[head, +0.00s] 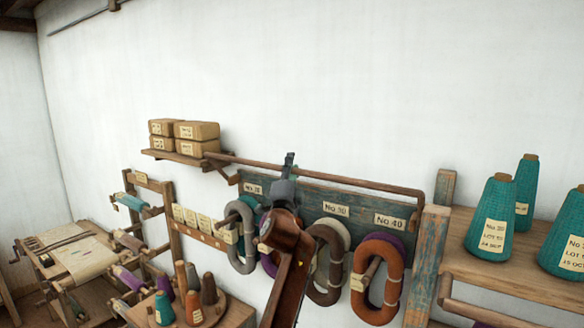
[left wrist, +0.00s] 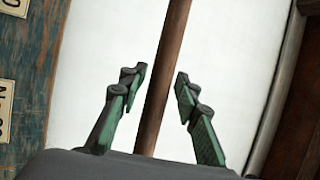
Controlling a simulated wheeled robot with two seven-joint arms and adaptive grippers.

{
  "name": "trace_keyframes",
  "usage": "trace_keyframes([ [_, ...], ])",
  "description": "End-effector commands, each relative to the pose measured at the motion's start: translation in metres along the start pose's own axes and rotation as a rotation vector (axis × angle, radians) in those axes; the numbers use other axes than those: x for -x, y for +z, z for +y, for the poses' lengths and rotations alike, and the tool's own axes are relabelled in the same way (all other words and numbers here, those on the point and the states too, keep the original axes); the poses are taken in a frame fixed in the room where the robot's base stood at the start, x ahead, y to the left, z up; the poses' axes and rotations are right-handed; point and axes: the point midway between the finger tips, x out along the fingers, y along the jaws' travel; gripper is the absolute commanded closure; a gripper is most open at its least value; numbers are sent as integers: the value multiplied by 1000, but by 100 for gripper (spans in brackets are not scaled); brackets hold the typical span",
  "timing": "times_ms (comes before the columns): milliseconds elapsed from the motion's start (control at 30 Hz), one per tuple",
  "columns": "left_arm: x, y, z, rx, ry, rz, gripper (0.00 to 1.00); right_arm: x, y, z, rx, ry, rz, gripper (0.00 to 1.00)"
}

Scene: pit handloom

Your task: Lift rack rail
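The rack rail (head: 350,181) is a long brown wooden rod along the top of the blue-green hank board, with a bent right end. My left gripper (head: 289,160) is at the rail, left of its middle. In the left wrist view the rail (left wrist: 166,70) runs between the two green-padded fingers of the open left gripper (left wrist: 160,88), with a visible gap on each side. The rail's lower end is hidden behind the gripper body in that view. My right gripper is not in view.
Grey, brown and orange yarn hanks (head: 378,278) hang on pegs below the rail. A shelf with wrapped bundles (head: 197,130) is at the left, and teal cones (head: 490,215) stand on a right shelf (head: 520,272). The wall above the rail is bare.

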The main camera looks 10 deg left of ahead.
Motion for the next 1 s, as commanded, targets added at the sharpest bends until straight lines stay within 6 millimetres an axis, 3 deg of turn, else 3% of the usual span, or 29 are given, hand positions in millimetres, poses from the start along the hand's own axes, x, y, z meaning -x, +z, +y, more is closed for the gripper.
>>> trace_keyframes([
  [467, 8, 3, 1, 0, -1, -5, 67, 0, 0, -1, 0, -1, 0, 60],
  [1000, 89, 2, 2, 1, 1, -1, 67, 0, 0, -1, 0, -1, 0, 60],
])
